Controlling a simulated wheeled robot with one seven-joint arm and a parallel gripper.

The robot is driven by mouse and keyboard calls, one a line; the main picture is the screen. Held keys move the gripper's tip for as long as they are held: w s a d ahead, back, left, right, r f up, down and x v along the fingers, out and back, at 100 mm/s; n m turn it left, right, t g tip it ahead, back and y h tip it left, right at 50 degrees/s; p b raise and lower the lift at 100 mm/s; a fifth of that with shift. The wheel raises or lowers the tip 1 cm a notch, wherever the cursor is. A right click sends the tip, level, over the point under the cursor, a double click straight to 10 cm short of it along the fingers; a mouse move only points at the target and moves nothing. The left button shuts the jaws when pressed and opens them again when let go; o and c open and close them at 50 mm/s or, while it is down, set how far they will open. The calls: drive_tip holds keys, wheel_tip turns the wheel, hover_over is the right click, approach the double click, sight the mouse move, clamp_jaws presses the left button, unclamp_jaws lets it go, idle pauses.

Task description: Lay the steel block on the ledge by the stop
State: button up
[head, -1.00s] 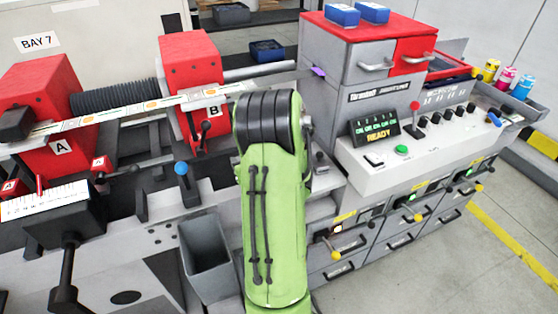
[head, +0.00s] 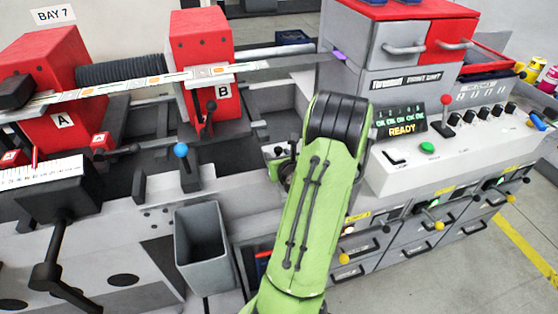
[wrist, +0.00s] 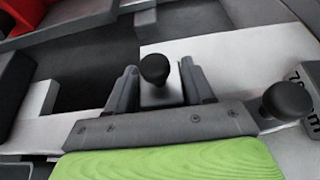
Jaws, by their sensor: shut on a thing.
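My gripper shows in the wrist view (wrist: 160,92), its two dark grey fingers closed on the sides of a small grey steel block (wrist: 160,97) with a round black knob on top. The block's lower part is hidden by my gripper's grey crosspiece. In the head view my green arm hides the gripper and the block. A pale flat surface (wrist: 215,50) lies beyond the fingers in the wrist view; I cannot tell whether it is the ledge. I cannot pick out the stop with certainty.
Another grey block (wrist: 304,76) marked with "70" and a black knob stands at the wrist view's right edge. The head view shows a grey bin (head: 203,245), a blue-knobbed lever (head: 183,160), red block B (head: 203,55), and the control panel (head: 440,150) right of my arm.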

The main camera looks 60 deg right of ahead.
drive_tip(key=o, duration=1.3)
